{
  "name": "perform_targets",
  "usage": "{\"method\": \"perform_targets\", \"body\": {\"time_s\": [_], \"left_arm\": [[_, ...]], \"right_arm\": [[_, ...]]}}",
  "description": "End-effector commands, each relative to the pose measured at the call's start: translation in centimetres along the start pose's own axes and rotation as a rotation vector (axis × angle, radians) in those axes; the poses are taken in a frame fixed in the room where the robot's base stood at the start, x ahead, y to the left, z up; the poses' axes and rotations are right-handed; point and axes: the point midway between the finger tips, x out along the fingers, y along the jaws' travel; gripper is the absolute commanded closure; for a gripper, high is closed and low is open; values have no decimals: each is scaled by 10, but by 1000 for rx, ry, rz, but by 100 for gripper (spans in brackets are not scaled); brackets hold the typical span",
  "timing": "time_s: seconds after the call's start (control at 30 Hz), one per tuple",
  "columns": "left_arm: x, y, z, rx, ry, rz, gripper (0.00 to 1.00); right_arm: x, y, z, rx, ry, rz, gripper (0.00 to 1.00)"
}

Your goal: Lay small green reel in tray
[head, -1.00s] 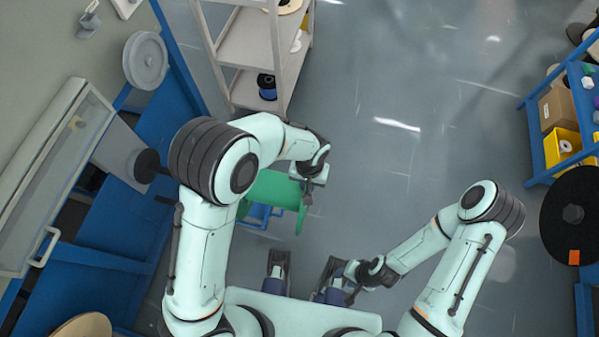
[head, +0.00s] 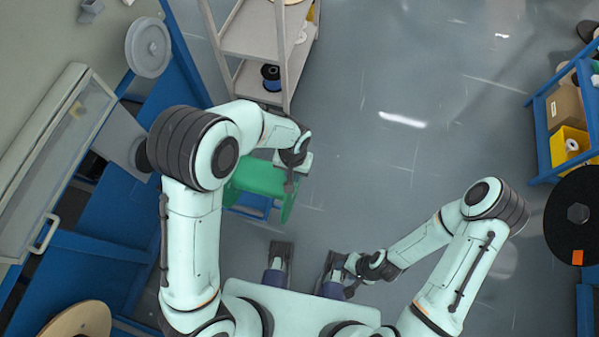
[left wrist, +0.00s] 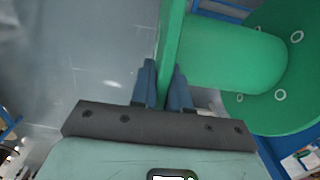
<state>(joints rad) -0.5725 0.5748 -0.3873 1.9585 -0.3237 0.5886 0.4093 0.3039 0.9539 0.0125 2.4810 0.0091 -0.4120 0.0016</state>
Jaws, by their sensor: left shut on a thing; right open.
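The green reel (head: 258,176) hangs from my left gripper (head: 289,184), partly hidden under my left arm in the head view. In the left wrist view the two blue fingers of my left gripper (left wrist: 164,82) are shut on one flange of the reel, one finger on each side. The reel's core (left wrist: 235,55) and its wide far flange (left wrist: 287,95) lie to the right of the fingers. My right gripper (head: 352,290) is open and empty, low in the head view. I cannot make out a tray with certainty.
A blue frame (head: 250,208) shows under the reel. A grey shelf rack (head: 250,40) with a black and blue spool (head: 271,77) stands beyond it. A blue workbench (head: 90,245) is at left. A blue rack (head: 540,130) is at right. The middle floor is clear.

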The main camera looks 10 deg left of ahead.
Motion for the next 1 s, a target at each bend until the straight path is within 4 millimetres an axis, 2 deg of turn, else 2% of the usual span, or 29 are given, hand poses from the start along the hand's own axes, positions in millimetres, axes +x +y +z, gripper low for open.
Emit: {"method": "perform_targets", "body": {"time_s": [1.0], "left_arm": [[13, -66, -1, -1, 2, 0, 100]], "right_arm": [[14, 2, -9, -3, 24, -6, 55]]}}
